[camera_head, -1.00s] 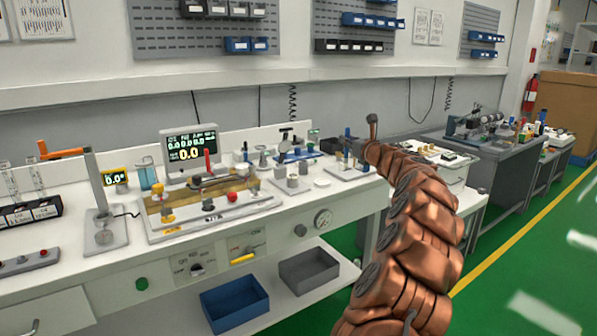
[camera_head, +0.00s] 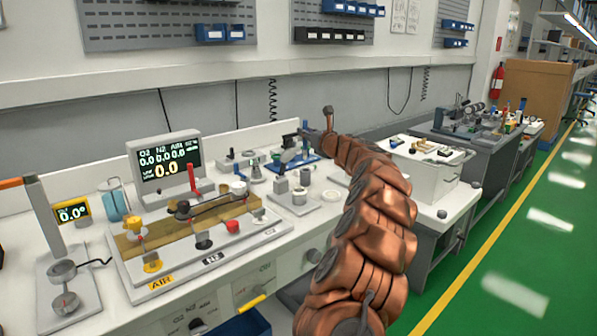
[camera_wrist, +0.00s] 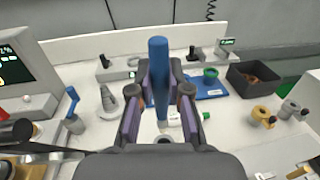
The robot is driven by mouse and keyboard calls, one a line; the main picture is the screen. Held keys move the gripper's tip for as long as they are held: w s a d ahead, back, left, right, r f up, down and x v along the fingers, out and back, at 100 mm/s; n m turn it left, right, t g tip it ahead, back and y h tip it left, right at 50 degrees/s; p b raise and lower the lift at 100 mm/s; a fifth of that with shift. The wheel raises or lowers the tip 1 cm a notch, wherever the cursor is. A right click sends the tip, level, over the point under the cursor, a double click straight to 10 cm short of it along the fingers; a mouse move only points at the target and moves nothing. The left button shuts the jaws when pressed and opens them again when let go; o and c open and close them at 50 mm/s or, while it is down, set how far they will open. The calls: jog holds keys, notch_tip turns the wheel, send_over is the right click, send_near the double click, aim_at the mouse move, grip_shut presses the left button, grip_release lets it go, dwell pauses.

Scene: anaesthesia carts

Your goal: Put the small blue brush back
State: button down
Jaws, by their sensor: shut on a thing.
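My gripper (camera_wrist: 161,104) is shut on the small blue brush (camera_wrist: 158,72) in the wrist view. Its blue handle stands close to upright between the two fingers. Its lower end is hidden, and I cannot see any bristles. Below it is the white bench top (camera_wrist: 118,68). In the head view the gripper is mostly hidden by my copper-coloured arm, which reaches over the bench. I cannot tell from these views which spot is the brush's place.
A blue tray (camera_wrist: 208,90), a dark open box (camera_wrist: 252,80) and a grey cup with a tilted blue handle (camera_wrist: 75,124) surround the gripper.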

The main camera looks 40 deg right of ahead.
notch_tip(320, 180, down, 9)
jog(key=shift+r+b, duration=0.1)
jog(key=shift+b, duration=0.85)
jog(key=c, duration=1.1)
grip_release()
jog(key=shift+s, duration=0.1)
jog(key=shift+s, duration=0.15)
jog(key=shift+s+a, duration=0.35)
jog(key=shift+s, duration=1.55)
jog(key=shift+s+a, duration=0.35)
jog(key=shift+s, duration=1.6)
jog(key=shift+s+a, duration=0.35)
jog(key=shift+s, duration=1.55)
